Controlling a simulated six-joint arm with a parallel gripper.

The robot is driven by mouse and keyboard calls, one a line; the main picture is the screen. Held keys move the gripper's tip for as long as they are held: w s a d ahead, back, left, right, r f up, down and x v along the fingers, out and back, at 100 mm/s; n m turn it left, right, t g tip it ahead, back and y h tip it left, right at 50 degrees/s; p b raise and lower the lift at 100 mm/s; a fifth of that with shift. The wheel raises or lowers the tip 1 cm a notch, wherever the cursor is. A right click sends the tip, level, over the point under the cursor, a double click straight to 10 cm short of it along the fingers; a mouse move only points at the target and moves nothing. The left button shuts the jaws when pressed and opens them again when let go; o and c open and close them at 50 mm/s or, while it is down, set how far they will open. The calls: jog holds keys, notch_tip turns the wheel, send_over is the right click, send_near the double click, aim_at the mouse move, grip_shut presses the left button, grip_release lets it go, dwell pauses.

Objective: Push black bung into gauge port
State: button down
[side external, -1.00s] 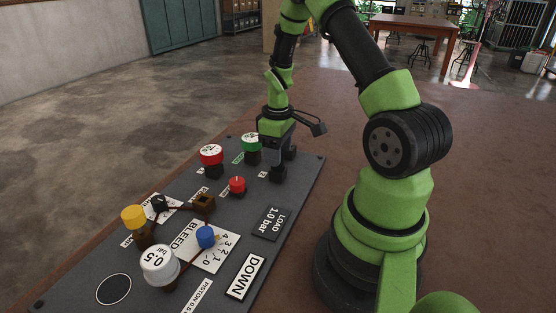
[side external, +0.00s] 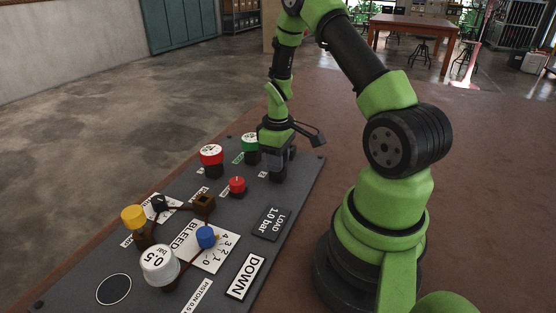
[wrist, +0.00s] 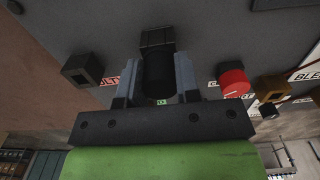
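A dark cylinder, seemingly the black bung (wrist: 159,75), stands between the two grey fingers of my gripper (wrist: 158,70) in the wrist view. A dark square block (wrist: 157,40) shows just beyond it. My gripper (side external: 278,165) is low over the far right part of the panel in the side view. The fingers flank the cylinder closely, but I cannot tell whether they press on it. A brown square socket (side external: 204,203) with a dark opening sits mid-panel. A black square socket (wrist: 82,70) is left in the wrist view. No gauge-port label is readable.
Near my gripper on the grey panel (side external: 105,262) stand a green-and-white knob (side external: 250,142), a red-and-white knob (side external: 211,154) and a small red knob (side external: 237,186).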

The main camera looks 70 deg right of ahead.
jog(key=shift+r, duration=4.3)
jog(key=w+a+n, duration=0.3)
jog(key=w+a, duration=0.3)
jog(key=n, duration=0.3)
send_over(204, 204)
jog(key=w+d, duration=0.1)
jog(key=shift+d+f, duration=0.1)
jog(key=shift+f, duration=3.35)
